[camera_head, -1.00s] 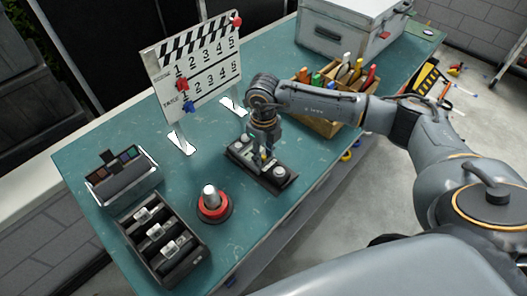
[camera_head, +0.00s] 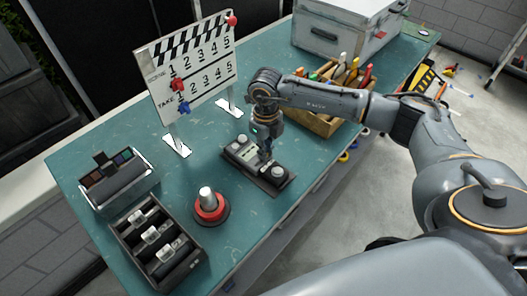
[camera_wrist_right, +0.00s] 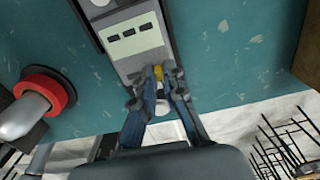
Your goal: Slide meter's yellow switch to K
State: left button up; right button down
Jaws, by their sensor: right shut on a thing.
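The meter (camera_head: 245,153) is a dark, low box with light round knobs on the teal table, at the middle of the head view. The yellow switch (camera_wrist_right: 158,72) shows as a small yellow piece between my right fingertips. My right gripper (camera_wrist_right: 160,78) is shut on it, and also shows over the meter in the head view (camera_head: 268,147). The fingers hide part of the switch and its track. I cannot read the letter K. My left gripper is not in view.
A red-based silver cone (camera_head: 208,205) stands close to the meter. A clapperboard (camera_head: 192,68) stands behind. A wooden tool box (camera_head: 312,122) and a grey case (camera_head: 330,35) are to the right. Two dark trays are at the left. The table's front edge is close to the meter.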

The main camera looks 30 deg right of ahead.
jog(key=c, duration=1.4)
grip_release()
jog(key=shift+d, duration=0.15)
notch_tip(320, 180, up, 12)
